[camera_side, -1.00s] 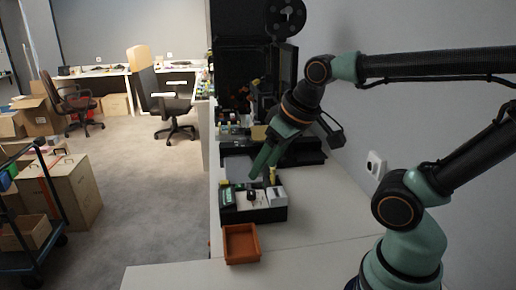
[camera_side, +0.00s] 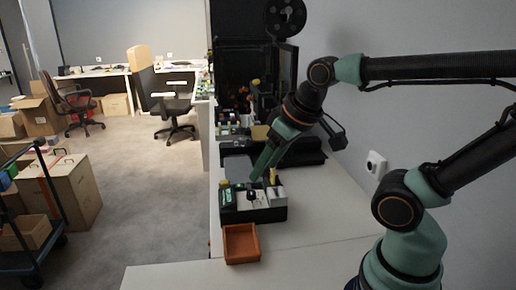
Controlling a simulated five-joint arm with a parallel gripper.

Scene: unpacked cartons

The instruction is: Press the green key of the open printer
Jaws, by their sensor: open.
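My gripper (camera_side: 264,176) hangs over the desk with its green fingers pointing down and left. It is open and nothing shows between its fingers. A small black device with grey and white top parts (camera_side: 254,213) sits on the desk just below the fingertips. A green part (camera_side: 226,197) shows at its left end. A large dark open machine (camera_side: 240,80), which may be the printer, stands behind at the back of the desk. I cannot make out a green key on it for certain at this size.
An orange-brown tray (camera_side: 241,257) stands on the desk in front of the black device. A white wall with a socket (camera_side: 375,164) bounds the right side. The desk's front right (camera_side: 310,262) is clear. Cartons (camera_side: 75,190) and a trolley stand on the floor at left.

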